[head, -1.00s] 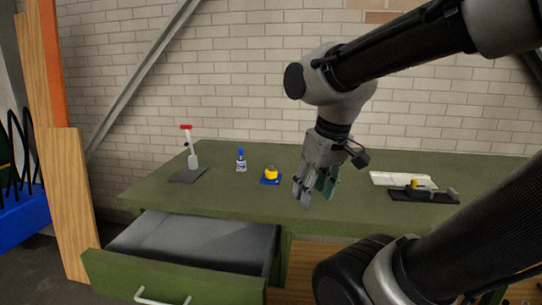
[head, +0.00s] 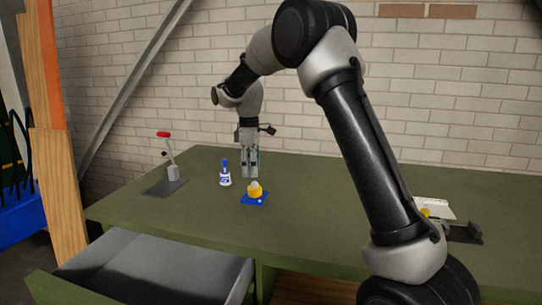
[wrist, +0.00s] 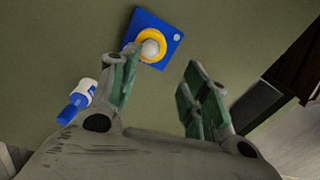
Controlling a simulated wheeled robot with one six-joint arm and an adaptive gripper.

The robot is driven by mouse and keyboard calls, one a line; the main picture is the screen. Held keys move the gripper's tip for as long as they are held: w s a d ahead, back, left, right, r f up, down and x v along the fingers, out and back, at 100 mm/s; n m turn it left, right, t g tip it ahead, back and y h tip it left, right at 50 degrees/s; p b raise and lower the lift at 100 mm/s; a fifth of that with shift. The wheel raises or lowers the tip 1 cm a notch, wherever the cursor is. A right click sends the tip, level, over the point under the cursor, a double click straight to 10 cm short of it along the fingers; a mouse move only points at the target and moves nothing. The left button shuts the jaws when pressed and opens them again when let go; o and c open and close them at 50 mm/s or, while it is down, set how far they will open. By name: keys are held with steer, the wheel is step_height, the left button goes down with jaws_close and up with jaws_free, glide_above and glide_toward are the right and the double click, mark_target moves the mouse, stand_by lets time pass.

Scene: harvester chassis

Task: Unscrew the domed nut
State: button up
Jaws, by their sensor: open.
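The domed nut (head: 254,185) is a pale grey dome in a yellow ring on a blue plate (head: 262,200) lying on the green bench. In the wrist view the nut (wrist: 150,47) is just beyond the fingertips, nearer the left finger. My gripper (head: 250,174) points down behind and above the nut in the head view. It is open and empty, with its two green-padded fingers (wrist: 158,78) apart in the wrist view. It appears not to touch the nut.
A blue-and-white bottle (head: 225,174) stands left of the plate. A red-handled clamp (head: 170,170) is farther left. A white tray (head: 436,208) and a dark fixture (head: 466,233) lie at right, partly behind my arm. An open drawer (head: 150,270) juts out in front.

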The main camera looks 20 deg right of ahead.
mark_target(255, 183)
steer(key=shift+w+d+r+n, duration=0.25)
steer(key=shift+w+r+n, duration=0.45)
steer(key=shift+r, duration=0.25)
steer(key=shift+w+d+r+n, duration=0.1)
steer(key=shift+d+r+n, duration=0.1)
steer(key=shift+n, duration=0.2)
steer(key=shift+s+f+n, duration=0.1)
steer(key=shift+s+n, duration=0.1)
steer(key=shift+n, duration=0.6)
step_height(255, 183, down, 8)
steer(key=shift+r, duration=0.15)
steer(key=shift+c, duration=0.4)
jaws_close()
steer(key=shift+c, duration=1.1)
jaws_free()
steer(key=shift+d, duration=0.25)
